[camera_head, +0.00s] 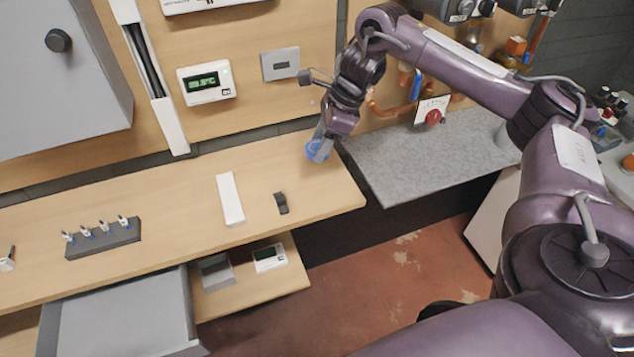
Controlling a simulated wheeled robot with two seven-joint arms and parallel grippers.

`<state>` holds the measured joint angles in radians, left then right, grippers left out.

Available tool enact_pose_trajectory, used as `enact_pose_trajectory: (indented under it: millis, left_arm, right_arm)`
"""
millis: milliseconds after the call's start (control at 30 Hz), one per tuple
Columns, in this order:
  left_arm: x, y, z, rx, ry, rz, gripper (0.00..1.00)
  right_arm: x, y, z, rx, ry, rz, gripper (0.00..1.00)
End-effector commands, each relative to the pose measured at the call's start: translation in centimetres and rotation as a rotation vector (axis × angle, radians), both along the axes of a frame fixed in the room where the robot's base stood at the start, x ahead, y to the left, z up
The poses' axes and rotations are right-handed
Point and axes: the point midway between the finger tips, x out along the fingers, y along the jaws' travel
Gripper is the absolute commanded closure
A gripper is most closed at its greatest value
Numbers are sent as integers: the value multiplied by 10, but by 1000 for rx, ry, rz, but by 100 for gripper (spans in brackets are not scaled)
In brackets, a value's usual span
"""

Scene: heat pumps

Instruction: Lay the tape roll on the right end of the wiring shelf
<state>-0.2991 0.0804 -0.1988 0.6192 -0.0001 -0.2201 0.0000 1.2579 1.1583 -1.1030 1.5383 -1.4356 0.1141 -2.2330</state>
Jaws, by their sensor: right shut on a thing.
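The blue tape roll (312,149) is at the right end of the wooden wiring shelf (300,175), close to its back edge. My right gripper (319,152) reaches down from above and is shut on the tape roll. The fingers partly cover the roll, and I cannot tell whether it touches the shelf surface. My left gripper is not in view.
On the shelf are a white strip (230,199), a small black part (281,203) and a dark block with several connectors (103,239). An open grey drawer (125,315) is below. A grey countertop (425,155) lies to the right, beyond the shelf's end.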

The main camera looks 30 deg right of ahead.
Motion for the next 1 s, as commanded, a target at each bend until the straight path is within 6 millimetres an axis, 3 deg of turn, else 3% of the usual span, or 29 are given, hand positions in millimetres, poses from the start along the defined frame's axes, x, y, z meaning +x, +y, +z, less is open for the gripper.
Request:
enact_pose_trajectory:
  millis: [200, 433, 600, 900, 933, 1000]
  left_arm:
    - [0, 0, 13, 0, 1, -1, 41]
    - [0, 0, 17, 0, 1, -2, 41]
    - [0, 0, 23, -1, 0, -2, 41]
    - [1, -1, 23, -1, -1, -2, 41]
    - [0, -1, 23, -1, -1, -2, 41]
    - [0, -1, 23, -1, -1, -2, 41]
  right_arm:
    - [-2, 0, -44, -2, 5, 0, 78]
    - [-1, 0, -65, -1, 4, -1, 78]
    - [-1, 0, -91, -2, 5, -1, 78]
    - [-1, 0, -101, -1, 2, 0, 78]
    - [-1, 0, -101, -2, 3, -1, 51]
    - [-1, 0, -101, -2, 3, -1, 42]
